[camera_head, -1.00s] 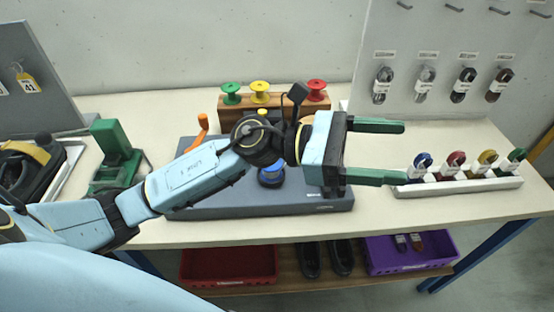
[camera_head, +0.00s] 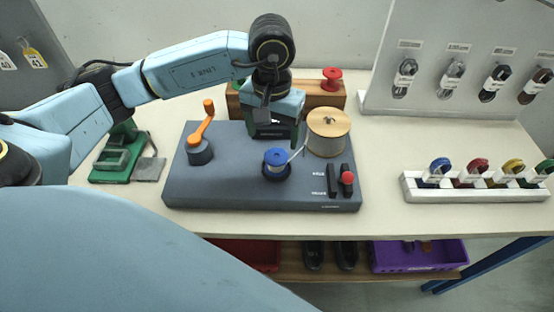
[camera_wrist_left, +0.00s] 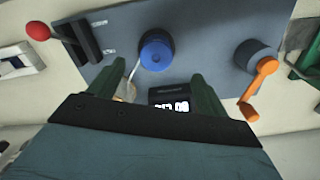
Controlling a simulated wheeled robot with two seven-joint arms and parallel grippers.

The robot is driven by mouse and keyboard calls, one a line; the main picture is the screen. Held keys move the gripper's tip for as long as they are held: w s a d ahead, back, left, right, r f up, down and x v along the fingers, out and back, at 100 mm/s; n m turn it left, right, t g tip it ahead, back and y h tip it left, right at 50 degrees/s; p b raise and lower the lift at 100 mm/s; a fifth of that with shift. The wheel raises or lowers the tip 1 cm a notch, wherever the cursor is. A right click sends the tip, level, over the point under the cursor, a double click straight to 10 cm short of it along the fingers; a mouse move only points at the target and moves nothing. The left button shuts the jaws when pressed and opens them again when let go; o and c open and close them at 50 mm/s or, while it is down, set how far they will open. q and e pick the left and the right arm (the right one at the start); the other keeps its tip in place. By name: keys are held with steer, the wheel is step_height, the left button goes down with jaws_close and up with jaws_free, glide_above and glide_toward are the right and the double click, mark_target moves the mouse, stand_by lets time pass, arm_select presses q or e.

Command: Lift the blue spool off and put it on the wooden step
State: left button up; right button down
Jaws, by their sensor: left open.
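The blue spool (camera_head: 277,157) sits upright on the grey winder base (camera_head: 230,188). It also shows in the left wrist view (camera_wrist_left: 156,50), with a pale strand running from its side. My left gripper (camera_head: 273,133) is open and points down behind the blue spool, apart from it. In the left wrist view its two green fingers (camera_wrist_left: 152,78) are spread, with the spool beyond their tips. The wooden step (camera_head: 318,98) stands at the back, partly hidden by my left arm, with a red spool (camera_head: 332,79) on its right end. My right gripper is out of view.
A large wooden reel (camera_head: 328,132) stands right of the blue spool, and an orange crank (camera_head: 205,125) left of it. A red-knobbed lever (camera_head: 347,178) is at the base's front right. A white rack (camera_head: 475,187) of coloured loops stands farther right.

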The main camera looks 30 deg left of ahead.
mark_target(275, 157)
arm_select(q)
steer(key=f, duration=0.9)
steer(key=shift+w+d+f+p, duration=0.15)
steer(key=shift+w+p, duration=0.1)
steer(key=shift+p, duration=0.1)
steer(key=c, duration=1.2)
